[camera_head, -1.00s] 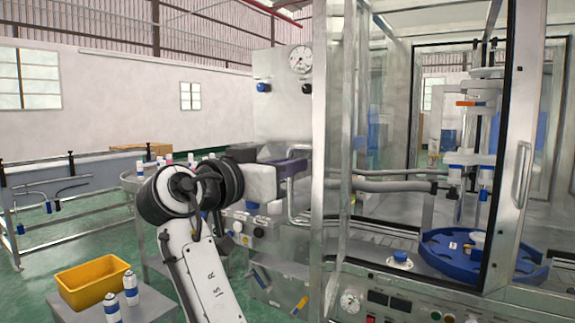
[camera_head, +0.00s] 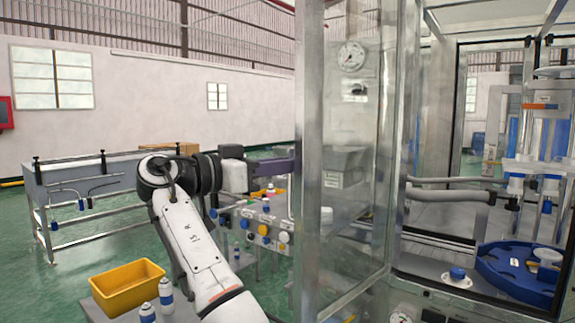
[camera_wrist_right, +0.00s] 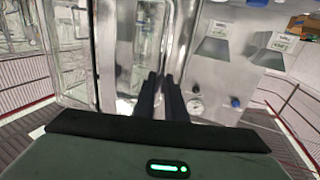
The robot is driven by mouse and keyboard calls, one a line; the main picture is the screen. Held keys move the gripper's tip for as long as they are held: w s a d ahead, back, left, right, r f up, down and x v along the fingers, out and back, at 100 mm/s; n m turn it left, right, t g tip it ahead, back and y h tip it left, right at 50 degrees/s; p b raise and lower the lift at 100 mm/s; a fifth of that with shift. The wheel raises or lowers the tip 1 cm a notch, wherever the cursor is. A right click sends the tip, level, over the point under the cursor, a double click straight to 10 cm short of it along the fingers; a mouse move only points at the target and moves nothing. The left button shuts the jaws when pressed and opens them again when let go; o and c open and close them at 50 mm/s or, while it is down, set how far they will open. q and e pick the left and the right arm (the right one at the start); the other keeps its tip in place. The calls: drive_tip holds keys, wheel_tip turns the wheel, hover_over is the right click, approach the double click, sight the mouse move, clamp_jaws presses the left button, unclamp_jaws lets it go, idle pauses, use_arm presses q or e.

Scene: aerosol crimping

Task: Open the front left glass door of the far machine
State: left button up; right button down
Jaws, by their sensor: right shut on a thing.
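The machine's front left glass door (camera_head: 350,215) stands swung outward, with its thick metal edge post (camera_head: 309,150) toward me. My right gripper (camera_head: 285,166) reaches the outer side of the door beside this post, at the handle's place; its fingertips and the handle are hidden in the head view. In the right wrist view my right gripper (camera_wrist_right: 161,88) shows its two dark fingers close together against the door, shut on the handle, which is hard to make out. Inside the machine is a blue round turntable (camera_head: 520,270). My left gripper is not in view.
A yellow bin (camera_head: 128,287) and blue-white cans (camera_head: 166,291) stand on a grey table at lower left. A panel with knobs (camera_head: 264,230) is behind my arm. A metal table (camera_head: 90,180) stands further back. The green floor between is clear.

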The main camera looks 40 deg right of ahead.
drive_tip(key=shift+s+d, duration=0.1)
drive_tip(key=shift+d, duration=0.05)
drive_tip(key=c, duration=1.8)
unclamp_jaws()
drive_tip(key=shift+d, duration=0.15)
drive_tip(key=a+b, duration=0.1)
drive_tip(key=a, duration=0.9)
drive_tip(key=shift+w+a, duration=0.25)
drive_tip(key=shift+w, duration=0.2)
drive_tip(key=shift+f, duration=0.1)
